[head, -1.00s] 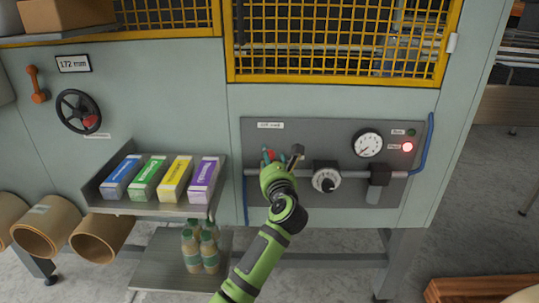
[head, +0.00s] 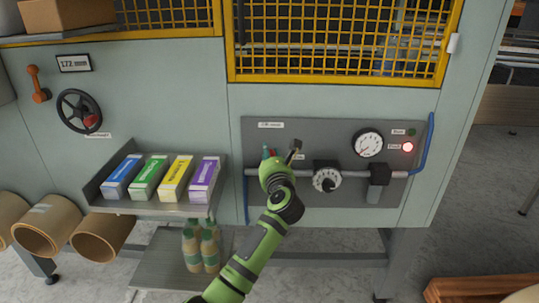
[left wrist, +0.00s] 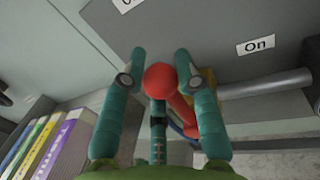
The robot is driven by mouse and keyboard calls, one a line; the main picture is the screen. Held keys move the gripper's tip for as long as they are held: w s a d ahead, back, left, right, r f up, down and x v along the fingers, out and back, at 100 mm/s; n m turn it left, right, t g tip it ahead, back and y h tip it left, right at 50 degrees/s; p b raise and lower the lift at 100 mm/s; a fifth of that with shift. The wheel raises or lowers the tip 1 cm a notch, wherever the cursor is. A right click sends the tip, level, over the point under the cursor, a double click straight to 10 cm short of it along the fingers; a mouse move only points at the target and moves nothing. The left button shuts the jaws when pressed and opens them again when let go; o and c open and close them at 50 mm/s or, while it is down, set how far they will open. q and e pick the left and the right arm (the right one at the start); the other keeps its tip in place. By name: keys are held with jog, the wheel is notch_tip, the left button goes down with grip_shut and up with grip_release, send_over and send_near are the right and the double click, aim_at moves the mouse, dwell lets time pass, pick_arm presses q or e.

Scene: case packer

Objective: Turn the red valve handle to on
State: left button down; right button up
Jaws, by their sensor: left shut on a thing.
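The red valve handle (left wrist: 160,80) shows in the left wrist view as a round red knob with a red arm running down to the right. My left gripper (left wrist: 158,76) has its teal fingers around the knob and is shut on it. In the head view my green left gripper (head: 268,155) is at the left end of the grey pipe and hides most of the handle. An "On" label (left wrist: 258,45) is right of the handle in the wrist view. Another label (left wrist: 125,4), cut off, is at the upper left. My right gripper is not in view.
The grey panel carries a black dial (head: 326,178), a round gauge (head: 369,145) and a lit red lamp (head: 408,147). A shelf with coloured cartons (head: 150,178) juts out to the left. Bottles (head: 200,248) stand below it.

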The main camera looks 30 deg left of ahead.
aim_at(301, 175)
pick_arm(q)
jog(key=shift+w+d+r+m, duration=0.15)
jog(key=shift+w+d+m, duration=0.05)
jog(key=shift+d+m, duration=0.15)
jog(key=shift+w+d+m+p, duration=0.2)
jog(key=shift+d+m+p, duration=0.1)
jog(key=shift+m, duration=0.05)
jog(key=shift+w+d+f+m+t+h+b, duration=0.25)
jog(key=shift+w+d+f+m+t, duration=0.4)
jog(key=shift+d+f+m, duration=1.65)
jog(key=shift+w+d+f+m+t+h+b, duration=0.1)
jog(key=shift+w+f+m+t+h, duration=0.55)
jog(key=shift+m, duration=3.3)
jog(key=shift+w+d+f+m+t+b, duration=0.2)
jog(key=shift+w+d+f+m+t, duration=0.75)
jog(key=shift+f+m, duration=1.7)
jog(key=shift+s+d+r+m+g, duration=0.25)
jog(key=shift+r+m, duration=0.2)
jog(key=shift+m, duration=0.15)
jog(key=c, duration=0.9)
grip_release()
jog(key=shift+c, duration=0.2)
jog(key=shift+a, duration=0.15)
